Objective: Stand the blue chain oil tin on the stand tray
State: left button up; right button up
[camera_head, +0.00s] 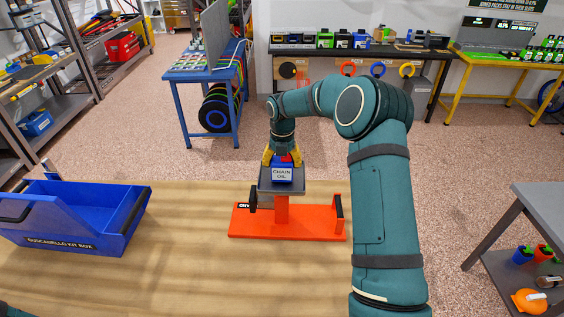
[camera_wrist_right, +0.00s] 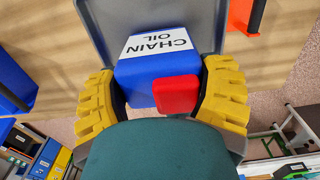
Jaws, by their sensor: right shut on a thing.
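The blue chain oil tin (camera_head: 282,175) is upright, with a white "CHAIN OIL" label and a red cap. My right gripper (camera_head: 283,158) is shut on it from above, with a yellow finger on each side. In the right wrist view the tin (camera_wrist_right: 148,72) sits between the fingers, its red cap near the palm. The grey stand tray (camera_head: 299,187) is directly under the tin, on the orange stand (camera_head: 282,215). It also shows behind the tin in the wrist view (camera_wrist_right: 110,14). I cannot tell whether the tin's base touches the tray. My left gripper is out of view.
The stand is on a wooden bench top (camera_head: 185,270) with clear room around it. A blue kit box (camera_head: 75,215) with a black handle stands at the left. A grey table (camera_head: 545,210) is at the right, apart from the bench. Shelves and worktables stand farther back.

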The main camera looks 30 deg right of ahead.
jog(key=o, duration=1.2)
jog(key=shift+f, duration=0.1)
jog(key=shift+o, duration=0.2)
notch_tip(320, 180, up, 12)
jog(key=shift+r, duration=0.15)
jog(key=s+a+f+m+t+y, duration=0.1)
jog(key=s+a+f+m+y, duration=0.15)
jog(key=a+f+m, duration=0.6)
jog(key=s+a+f+m+y, duration=0.1)
jog(key=s+a+f+m, duration=0.35)
jog(key=a+f, duration=0.65)
jog(key=s+a+f+m, duration=0.3)
jog(key=s+f+m, duration=0.1)
jog(key=s+m, duration=0.5)
jog(key=s+a+f+m+t, duration=0.1)
jog(key=s+a+f+m, duration=0.3)
jog(key=s+m, duration=0.5)
jog(key=shift+x, duration=0.85)
